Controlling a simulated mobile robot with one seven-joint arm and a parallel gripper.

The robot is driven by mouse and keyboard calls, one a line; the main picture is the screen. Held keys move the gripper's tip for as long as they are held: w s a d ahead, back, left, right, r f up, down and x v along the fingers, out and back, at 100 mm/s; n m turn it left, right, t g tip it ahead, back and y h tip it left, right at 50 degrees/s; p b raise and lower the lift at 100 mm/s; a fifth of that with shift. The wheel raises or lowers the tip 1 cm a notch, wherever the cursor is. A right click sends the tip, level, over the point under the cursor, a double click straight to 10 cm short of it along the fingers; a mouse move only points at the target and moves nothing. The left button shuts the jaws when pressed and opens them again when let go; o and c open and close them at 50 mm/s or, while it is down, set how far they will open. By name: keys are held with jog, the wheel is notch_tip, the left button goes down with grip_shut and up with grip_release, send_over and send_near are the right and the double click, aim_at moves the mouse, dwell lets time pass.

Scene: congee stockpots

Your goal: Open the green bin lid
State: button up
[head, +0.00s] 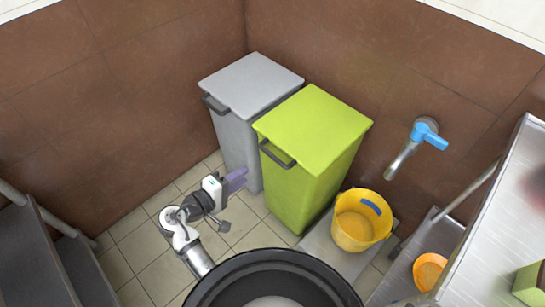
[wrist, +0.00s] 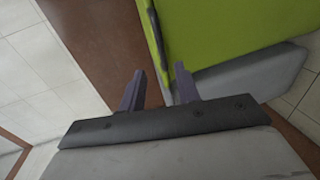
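The green bin (head: 300,190) stands upright near the corner, with its flat green lid (head: 315,125) lying closed on top. A dark handle (head: 277,155) sticks out from the lid's front left edge. My gripper (head: 238,179) is in front of the bins, lower than the handle and apart from it. In the wrist view, my gripper's two purple fingers (wrist: 160,76) are spread with nothing between them. The green bin (wrist: 225,35) fills the upper right of that view, beyond the fingers. A dark strip runs along its left edge; I cannot tell whether it is the handle.
A grey bin (head: 236,137) stands close on the green bin's left. A yellow bucket (head: 361,222) stands at its right, under a blue-handled tap (head: 428,135). A metal counter (head: 500,220) is at the right. Tiled floor (head: 155,240) is open at the left.

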aim_at(274, 156)
jog(key=x, duration=1.3)
jog(key=shift+w+d+p, duration=0.25)
jog(key=shift+d+p, duration=0.05)
jog(key=shift+p, duration=0.1)
grip_shut()
